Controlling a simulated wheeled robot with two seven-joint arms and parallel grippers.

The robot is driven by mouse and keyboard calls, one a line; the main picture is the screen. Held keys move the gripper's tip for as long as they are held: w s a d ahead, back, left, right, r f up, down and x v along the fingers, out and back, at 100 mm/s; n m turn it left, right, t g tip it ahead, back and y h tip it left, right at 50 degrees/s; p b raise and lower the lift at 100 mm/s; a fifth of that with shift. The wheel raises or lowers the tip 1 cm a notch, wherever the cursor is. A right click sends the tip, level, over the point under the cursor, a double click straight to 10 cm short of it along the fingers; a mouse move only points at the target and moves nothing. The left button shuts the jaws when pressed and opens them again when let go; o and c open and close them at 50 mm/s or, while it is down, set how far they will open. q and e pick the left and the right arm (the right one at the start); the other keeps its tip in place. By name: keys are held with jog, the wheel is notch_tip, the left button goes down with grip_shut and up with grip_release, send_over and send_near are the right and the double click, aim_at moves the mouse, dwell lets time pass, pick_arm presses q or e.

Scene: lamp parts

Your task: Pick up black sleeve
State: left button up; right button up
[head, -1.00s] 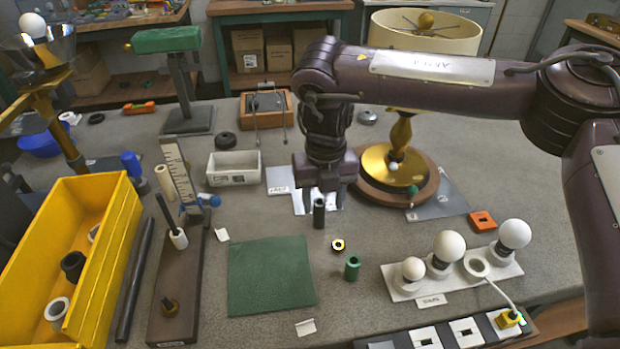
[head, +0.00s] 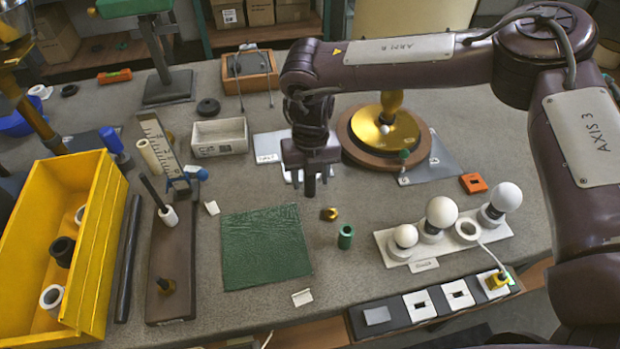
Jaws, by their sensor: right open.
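The black sleeve (head: 310,188) is a small dark upright cylinder on the grey bench, behind and right of the green mat. My right gripper (head: 310,174) points down at the sleeve from above, with its jaws open. The fingers are dark against the dark sleeve, so contact cannot be told, and the sleeve's upper part is hidden by the gripper. Another black ring-like part (head: 62,250) lies in the yellow bin. My left gripper is not in view.
A brass nut (head: 329,214) and a green sleeve (head: 345,236) stand close in front. A white holder with bulbs (head: 395,250) is at right. The green mat (head: 265,250) is bare. The yellow bin (head: 100,255) is at left.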

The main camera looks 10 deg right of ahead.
grip_shut()
dwell(0.3)
